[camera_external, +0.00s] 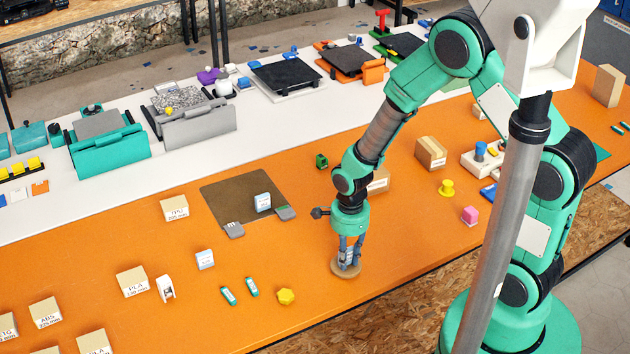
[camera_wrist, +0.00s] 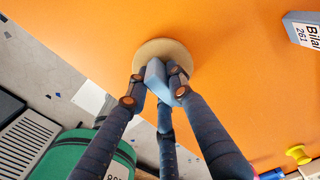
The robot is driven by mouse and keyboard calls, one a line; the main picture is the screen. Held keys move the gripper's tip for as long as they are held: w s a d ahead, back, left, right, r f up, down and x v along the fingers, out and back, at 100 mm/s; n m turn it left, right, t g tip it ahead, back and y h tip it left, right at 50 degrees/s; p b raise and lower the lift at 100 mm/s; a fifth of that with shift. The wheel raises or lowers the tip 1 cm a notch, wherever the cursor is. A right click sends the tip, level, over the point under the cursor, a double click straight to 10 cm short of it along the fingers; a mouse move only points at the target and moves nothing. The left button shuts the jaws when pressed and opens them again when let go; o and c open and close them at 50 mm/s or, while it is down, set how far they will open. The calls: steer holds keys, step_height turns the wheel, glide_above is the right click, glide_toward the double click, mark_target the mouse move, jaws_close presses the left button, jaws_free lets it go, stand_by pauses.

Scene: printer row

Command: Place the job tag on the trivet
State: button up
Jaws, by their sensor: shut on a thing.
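My gripper (camera_external: 348,256) points down over the trivet, a round tan disc (camera_external: 337,271) on the orange table near its front edge. In the wrist view, my gripper's fingers (camera_wrist: 157,88) are shut on a blue-grey block, the job tag (camera_wrist: 155,74). The trivet (camera_wrist: 158,44) shows right behind the tag there. The tag is upright over the disc; I cannot tell whether its lower end touches it. The fingers hide most of the tag in the external view, and its label does not show.
A yellow knob (camera_external: 286,297) and small teal pieces (camera_external: 228,296) lie left of my gripper. Boxes (camera_external: 431,153) and a yellow spool (camera_external: 446,188) stand right. Table around the trivet is clear.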

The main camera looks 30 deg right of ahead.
steer(key=o, duration=0.9)
steer(key=shift+f, duration=0.1)
steer(key=shift+c, duration=0.2)
step_height(320, 180, up, 12)
steer(key=p, duration=0.2)
steer(key=shift+p, duration=0.35)
steer(key=shift+r, duration=0.2)
